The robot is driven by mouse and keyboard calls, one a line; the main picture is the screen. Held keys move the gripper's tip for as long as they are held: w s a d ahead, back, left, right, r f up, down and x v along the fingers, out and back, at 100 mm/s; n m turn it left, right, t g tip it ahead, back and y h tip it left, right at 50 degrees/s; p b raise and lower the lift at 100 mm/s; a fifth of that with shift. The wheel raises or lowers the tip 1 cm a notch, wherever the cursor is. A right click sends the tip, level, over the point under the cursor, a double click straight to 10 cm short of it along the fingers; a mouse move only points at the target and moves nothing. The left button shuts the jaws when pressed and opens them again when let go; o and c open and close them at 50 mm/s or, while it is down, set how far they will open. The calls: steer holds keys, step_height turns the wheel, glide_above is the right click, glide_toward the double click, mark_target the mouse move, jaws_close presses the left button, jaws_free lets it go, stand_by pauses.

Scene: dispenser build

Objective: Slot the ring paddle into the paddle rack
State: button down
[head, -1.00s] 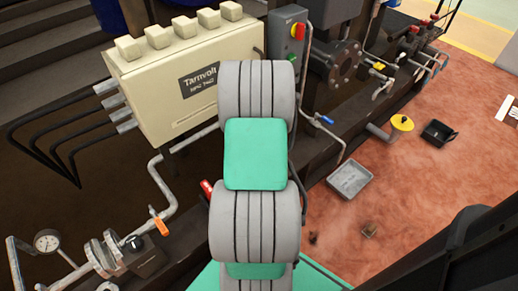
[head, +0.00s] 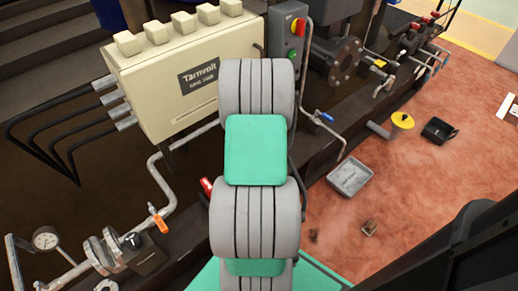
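I cannot pick out the ring paddle or the paddle rack for certain in the head view. A yellow disc (head: 402,120) with a dark centre is at the right, beside a short grey cylinder (head: 378,130); I cannot tell whether it is a paddle or a handwheel. My grey and green arm fills the middle of the view and hides what lies behind it. My gripper is not visible, so neither its opening nor anything in it shows.
A grey tray (head: 349,177) and a black tray (head: 438,131) are on the reddish floor at the right, with small brown pieces (head: 369,228) nearby. A cream box (head: 190,80), pipes and a gauge (head: 46,239) are at the left. Reddish floor between the trays is clear.

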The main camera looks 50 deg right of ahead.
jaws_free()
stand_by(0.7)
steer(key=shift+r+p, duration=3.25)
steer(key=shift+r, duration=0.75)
